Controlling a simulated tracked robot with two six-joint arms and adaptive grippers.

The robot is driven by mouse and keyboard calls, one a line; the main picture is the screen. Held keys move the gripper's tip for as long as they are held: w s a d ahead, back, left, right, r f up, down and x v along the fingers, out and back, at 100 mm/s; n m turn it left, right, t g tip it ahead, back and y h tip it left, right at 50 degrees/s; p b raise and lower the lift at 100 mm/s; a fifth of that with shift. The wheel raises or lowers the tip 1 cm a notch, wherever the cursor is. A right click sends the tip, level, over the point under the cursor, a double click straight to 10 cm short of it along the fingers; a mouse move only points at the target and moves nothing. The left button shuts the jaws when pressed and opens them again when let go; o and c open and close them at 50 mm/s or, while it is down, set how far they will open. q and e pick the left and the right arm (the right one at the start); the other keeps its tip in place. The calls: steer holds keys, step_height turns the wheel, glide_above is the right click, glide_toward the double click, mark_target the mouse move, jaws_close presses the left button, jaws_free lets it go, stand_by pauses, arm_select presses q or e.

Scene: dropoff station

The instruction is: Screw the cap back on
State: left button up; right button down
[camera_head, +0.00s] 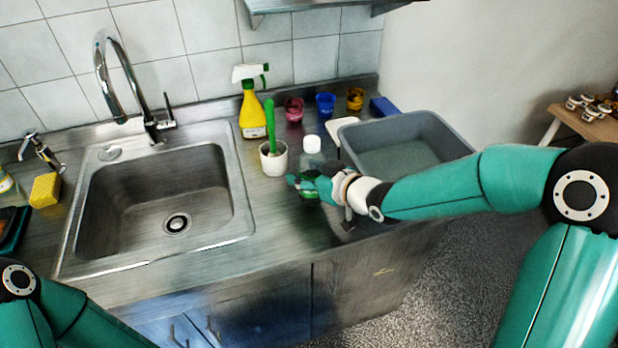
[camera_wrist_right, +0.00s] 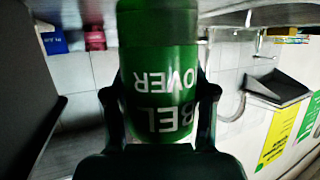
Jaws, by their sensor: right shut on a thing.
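A bottle (camera_head: 312,161) with a clear upper body and a green label stands on the counter, between the white cup and the grey tub. A white cap (camera_head: 311,143) sits at the top of the bottle; I cannot tell whether it is screwed tight. My right gripper (camera_head: 306,184) is shut on the bottle low down, around its label. In the right wrist view, the green bottle (camera_wrist_right: 160,70) shows upside down between the two fingers (camera_wrist_right: 160,105), its cap out of frame. Only my left arm shows at the lower left; its gripper is out of view.
A white cup (camera_head: 273,163) with a green-handled brush (camera_head: 269,120) stands left of the bottle. Behind are a yellow spray bottle (camera_head: 252,112), and pink (camera_head: 293,109), blue (camera_head: 326,105) and yellow (camera_head: 355,99) cups. The grey tub (camera_head: 440,132) is right; the sink (camera_head: 160,200) is left.

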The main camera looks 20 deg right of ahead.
steer(key=shift+f, duration=0.85)
steer(key=shift+f+b, duration=0.25)
steer(key=shift+b, duration=0.05)
steer(key=shift+c, duration=1.8)
jaws_free()
steer(key=shift+r, duration=0.1)
steer(key=shift+r+p, duration=0.2)
steer(key=shift+p, duration=0.2)
steer(key=v, duration=0.7)
steer(key=shift+s+d+b, duration=0.1)
steer(key=shift+s+b, duration=0.05)
steer(key=shift+b, duration=0.25)
steer(key=shift+s, duration=0.1)
